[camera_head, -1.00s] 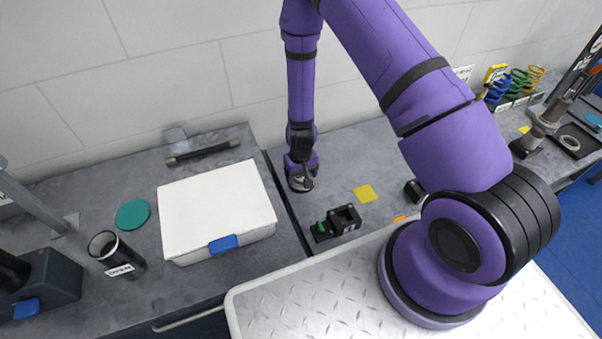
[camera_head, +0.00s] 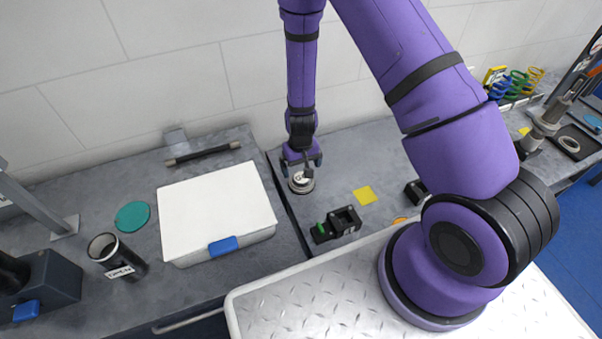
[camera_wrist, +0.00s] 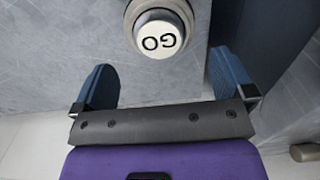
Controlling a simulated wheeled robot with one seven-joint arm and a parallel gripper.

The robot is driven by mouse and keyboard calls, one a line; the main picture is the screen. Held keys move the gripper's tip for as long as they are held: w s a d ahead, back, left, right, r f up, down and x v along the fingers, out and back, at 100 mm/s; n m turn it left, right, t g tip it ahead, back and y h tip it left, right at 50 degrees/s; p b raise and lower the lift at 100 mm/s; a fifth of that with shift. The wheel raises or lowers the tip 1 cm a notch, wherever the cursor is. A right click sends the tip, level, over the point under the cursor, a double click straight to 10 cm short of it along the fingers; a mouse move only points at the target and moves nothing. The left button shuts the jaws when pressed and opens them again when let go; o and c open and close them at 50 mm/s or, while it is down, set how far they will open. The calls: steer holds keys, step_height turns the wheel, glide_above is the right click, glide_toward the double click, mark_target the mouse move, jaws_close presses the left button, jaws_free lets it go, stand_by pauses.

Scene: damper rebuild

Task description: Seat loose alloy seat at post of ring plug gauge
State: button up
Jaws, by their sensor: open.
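The ring plug gauge (camera_head: 301,183) stands on the bench near the seam between the two bench tops. In the wrist view its round white post top marked GO (camera_wrist: 160,40) shows at the top edge. A grey metal ring (camera_wrist: 133,17), apparently the alloy seat, lies around the post; its far side is cut off, and I cannot tell how low it sits. My gripper (camera_head: 302,163) is just above the gauge and pointing down. In the wrist view my gripper (camera_wrist: 164,82) has its blue fingers wide apart, with nothing between their tips and the ring clear of both.
A white lidded box (camera_head: 215,212) stands left of the gauge. A black fixture with a green part (camera_head: 335,226) and a yellow square (camera_head: 365,195) lie to the right. A dark bar handle (camera_head: 203,152) lies behind the box. A black cup (camera_head: 117,257) stands at left.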

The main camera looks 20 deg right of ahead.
steer(key=shift+r, duration=2.55)
step_height(320, 180, up, 28)
steer(key=s+d+t+y, duration=0.1)
steer(key=s+d+t, duration=0.1)
steer(key=s, duration=0.1)
steer(key=s+d+r+t, duration=0.1)
steer(key=s+d+r, duration=0.1)
steer(key=s+r, duration=0.7)
steer(key=s+d+r+t+h, duration=0.1)
steer(key=s+d+r+t, duration=0.1)
steer(key=s+r, duration=0.6)
steer(key=shift+s+d+r, duration=0.35)
steer(key=shift+s+d, duration=0.1)
steer(key=shift+s, duration=1.85)
steer(key=shift+w, duration=0.15)
